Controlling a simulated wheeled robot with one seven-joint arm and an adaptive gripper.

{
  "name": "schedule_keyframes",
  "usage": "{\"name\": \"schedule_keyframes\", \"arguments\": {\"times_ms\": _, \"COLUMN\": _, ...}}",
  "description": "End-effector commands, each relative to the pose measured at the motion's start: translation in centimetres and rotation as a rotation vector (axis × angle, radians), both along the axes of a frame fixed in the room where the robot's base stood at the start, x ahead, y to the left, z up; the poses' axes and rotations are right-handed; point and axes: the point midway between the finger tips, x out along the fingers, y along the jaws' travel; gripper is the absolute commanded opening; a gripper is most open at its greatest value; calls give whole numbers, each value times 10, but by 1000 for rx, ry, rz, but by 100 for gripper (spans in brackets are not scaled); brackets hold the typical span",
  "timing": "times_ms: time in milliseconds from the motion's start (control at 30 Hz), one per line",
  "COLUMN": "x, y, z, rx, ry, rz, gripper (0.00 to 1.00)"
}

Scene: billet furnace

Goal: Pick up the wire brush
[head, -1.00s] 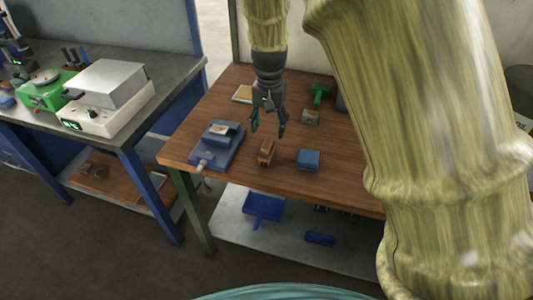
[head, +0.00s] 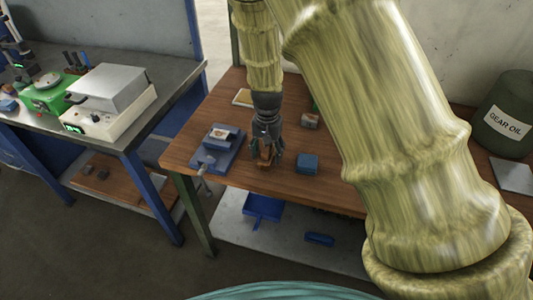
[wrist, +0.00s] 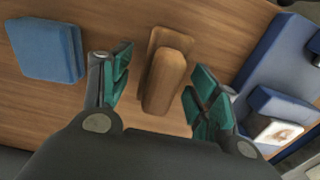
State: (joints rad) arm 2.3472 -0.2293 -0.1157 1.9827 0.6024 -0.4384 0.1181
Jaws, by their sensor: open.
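The wire brush appears as a small brown wooden block with a raised grip (wrist: 165,80) on the wooden table, between the blue vise and a blue block. In the head view the brush (head: 264,160) is partly hidden by my gripper (head: 266,152), which is right over it. In the wrist view my gripper (wrist: 155,95) is open, with one teal-padded finger on each side of the brush. Gaps show between both fingers and the brush. Its bristles are not visible.
A blue block (head: 308,163) lies to the right of the brush and a blue vise (head: 217,150) to the left. The wooden table (head: 290,187) is clear in front. A gear oil drum (head: 503,112) stands at the back right.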

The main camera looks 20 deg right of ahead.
Motion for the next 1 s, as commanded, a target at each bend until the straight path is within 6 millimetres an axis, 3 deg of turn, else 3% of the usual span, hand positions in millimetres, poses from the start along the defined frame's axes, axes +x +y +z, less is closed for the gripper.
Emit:
{"name": "schedule_keyframes", "arguments": {"times_ms": 200, "x": 0, "y": 0, "z": -16, "rx": 1, "ry": 1, "rz": -2, "gripper": 61}}
{"name": "schedule_keyframes", "arguments": {"times_ms": 500, "x": 0, "y": 0, "z": -18, "rx": -1, "ry": -1, "rz": -1, "gripper": 61}}
{"name": "schedule_keyframes", "arguments": {"times_ms": 800, "x": 0, "y": 0, "z": -18, "rx": -1, "ry": -1, "rz": -1, "gripper": 9}}
{"name": "schedule_keyframes", "arguments": {"times_ms": 1000, "x": 0, "y": 0, "z": -18, "rx": -1, "ry": -1, "rz": -1, "gripper": 5}}
